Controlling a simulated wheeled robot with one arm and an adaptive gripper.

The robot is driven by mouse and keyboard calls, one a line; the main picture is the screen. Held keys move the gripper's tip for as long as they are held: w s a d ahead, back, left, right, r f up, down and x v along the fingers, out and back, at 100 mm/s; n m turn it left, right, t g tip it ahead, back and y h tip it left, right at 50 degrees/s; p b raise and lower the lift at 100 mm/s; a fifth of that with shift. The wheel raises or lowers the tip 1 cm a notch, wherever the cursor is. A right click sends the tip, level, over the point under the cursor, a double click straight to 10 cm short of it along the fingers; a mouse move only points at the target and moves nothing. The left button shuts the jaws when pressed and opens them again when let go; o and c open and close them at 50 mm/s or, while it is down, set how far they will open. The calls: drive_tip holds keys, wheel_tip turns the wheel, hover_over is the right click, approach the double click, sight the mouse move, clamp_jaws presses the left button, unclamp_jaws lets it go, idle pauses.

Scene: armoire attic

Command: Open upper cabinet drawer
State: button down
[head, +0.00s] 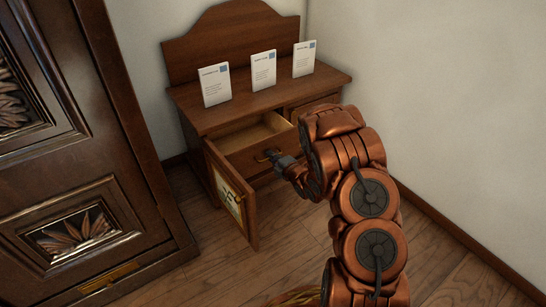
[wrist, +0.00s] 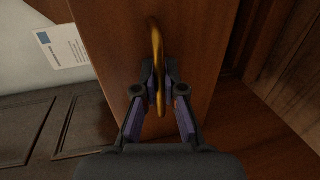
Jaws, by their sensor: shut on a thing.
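The small brown wooden cabinet (head: 228,118) stands against the far wall. Its upper left drawer (head: 262,158) is pulled partway out, with its pale inside showing. My gripper (head: 282,160) is at the drawer's front, partly hidden by my arm in the head view. In the wrist view my gripper (wrist: 160,90) is shut on the curved brass handle (wrist: 157,45), one finger on each side. The drawer front (wrist: 195,45) fills the middle of the wrist view behind the handle.
A cabinet door (head: 232,195) with a painted panel hangs open below the drawer. Three white cards (head: 263,70) stand on the cabinet top. A large dark carved armoire (head: 75,150) is at the left. Wooden floor (head: 290,245) is clear in front; a bare wall is at the right.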

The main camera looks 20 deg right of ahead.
drive_tip(key=c, duration=1.2)
unclamp_jaws()
drive_tip(key=shift+c, duration=0.2)
drive_tip(key=v, duration=1.2)
